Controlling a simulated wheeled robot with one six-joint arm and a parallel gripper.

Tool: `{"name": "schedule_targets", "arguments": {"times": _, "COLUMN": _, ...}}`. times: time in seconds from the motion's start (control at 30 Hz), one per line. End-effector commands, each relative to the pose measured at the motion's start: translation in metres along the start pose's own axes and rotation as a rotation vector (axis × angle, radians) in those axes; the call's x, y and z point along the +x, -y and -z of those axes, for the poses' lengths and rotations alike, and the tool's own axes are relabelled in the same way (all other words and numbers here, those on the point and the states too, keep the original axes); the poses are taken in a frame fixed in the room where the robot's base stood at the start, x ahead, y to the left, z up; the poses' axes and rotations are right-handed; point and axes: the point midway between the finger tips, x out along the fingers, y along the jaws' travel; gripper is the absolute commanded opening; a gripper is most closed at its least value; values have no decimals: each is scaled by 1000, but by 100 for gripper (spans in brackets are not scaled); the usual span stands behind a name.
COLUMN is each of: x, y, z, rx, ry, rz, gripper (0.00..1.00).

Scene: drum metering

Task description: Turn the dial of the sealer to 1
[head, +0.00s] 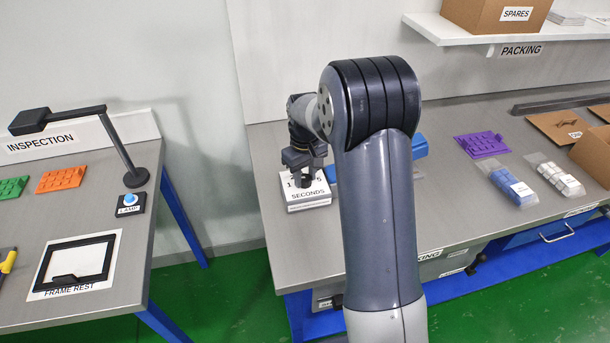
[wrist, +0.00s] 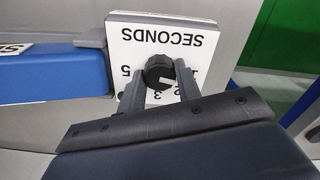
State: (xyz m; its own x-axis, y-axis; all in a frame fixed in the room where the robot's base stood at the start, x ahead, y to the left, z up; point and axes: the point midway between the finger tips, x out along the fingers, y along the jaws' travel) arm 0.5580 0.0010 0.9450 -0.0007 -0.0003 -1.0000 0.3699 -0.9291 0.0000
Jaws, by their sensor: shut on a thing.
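The sealer's white dial box (head: 310,205), marked SECONDS, stands at the left end of the packing bench. In the wrist view its face (wrist: 204,38) appears upside down. The black round dial (wrist: 159,69) sits on this face, with parts of the numbers around it showing. My gripper (wrist: 160,80) has one finger on each side of the dial and is shut on it. I cannot tell which number the dial points to.
The sealer's blue body (head: 419,147) is beside the box, partly behind my arm. A purple tray (head: 483,144) and blue packs (head: 508,181) lie farther right on the bench. The inspection table (head: 100,205) with a lamp (head: 134,177) stands left, across a gap.

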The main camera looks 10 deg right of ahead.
Motion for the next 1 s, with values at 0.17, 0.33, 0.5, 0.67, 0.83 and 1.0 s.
{"name": "schedule_targets", "arguments": {"times": 0.17, "x": -1, "y": 0, "z": 1, "rx": -25, "ry": -4, "rz": -1, "gripper": 9}}
{"name": "schedule_targets", "arguments": {"times": 0.33, "x": -1, "y": 0, "z": 1, "rx": -31, "ry": -4, "rz": -1, "gripper": 10}}
{"name": "schedule_targets", "arguments": {"times": 0.5, "x": -1, "y": 0, "z": 1, "rx": -30, "ry": -4, "rz": -1, "gripper": 9}}
{"name": "schedule_targets", "arguments": {"times": 0.67, "x": -1, "y": 0, "z": 1, "rx": -30, "ry": -4, "rz": -1, "gripper": 40}}
{"name": "schedule_targets", "arguments": {"times": 0.83, "x": -1, "y": 0, "z": 0, "rx": -29, "ry": -2, "rz": -1, "gripper": 54}}
{"name": "schedule_targets", "arguments": {"times": 1.0, "x": 0, "y": 0, "z": 0, "rx": -29, "ry": -1, "rz": 0, "gripper": 54}}
